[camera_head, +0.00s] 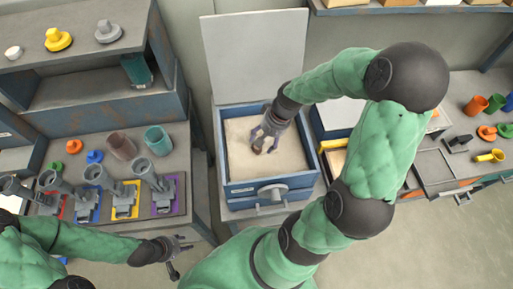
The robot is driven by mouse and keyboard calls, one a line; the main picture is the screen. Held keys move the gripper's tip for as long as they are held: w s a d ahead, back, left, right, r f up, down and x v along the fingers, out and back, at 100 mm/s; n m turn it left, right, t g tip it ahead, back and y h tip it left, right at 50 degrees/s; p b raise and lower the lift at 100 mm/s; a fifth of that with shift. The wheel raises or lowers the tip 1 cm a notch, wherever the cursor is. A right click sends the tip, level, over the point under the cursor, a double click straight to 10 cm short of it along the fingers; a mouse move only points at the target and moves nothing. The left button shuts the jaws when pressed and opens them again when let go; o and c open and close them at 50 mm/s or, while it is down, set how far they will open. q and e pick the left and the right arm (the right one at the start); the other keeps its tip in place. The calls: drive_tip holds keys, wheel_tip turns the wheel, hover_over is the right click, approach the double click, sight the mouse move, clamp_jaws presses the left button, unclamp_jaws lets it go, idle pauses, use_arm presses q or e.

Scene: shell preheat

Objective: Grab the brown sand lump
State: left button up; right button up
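The brown sand lump (259,147) lies in the pale sand of the blue-framed box (243,190), near its middle. My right gripper (263,143) reaches down into the box from above, with its fingers around or right beside the lump. The fingers partly hide the lump, and I cannot tell whether they press on it. My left gripper (181,257) is at the lower left, outside the box, with its fingers apart and nothing between them.
The box's pale lid (254,55) stands raised behind it. On the left bench are grey tools on coloured pads, a brown cup (122,146) and a teal cup (158,140). The right bench holds small coloured parts and a tray. My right arm arches over the box's right side.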

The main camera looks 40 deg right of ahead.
sight(257, 148)
drive_tip(key=b+x, duration=0.1)
drive_tip(key=x, duration=0.4)
drive_tip(key=shift+w+a, duration=0.2)
drive_tip(key=shift+w, duration=0.05)
drive_tip(key=c, duration=1.3)
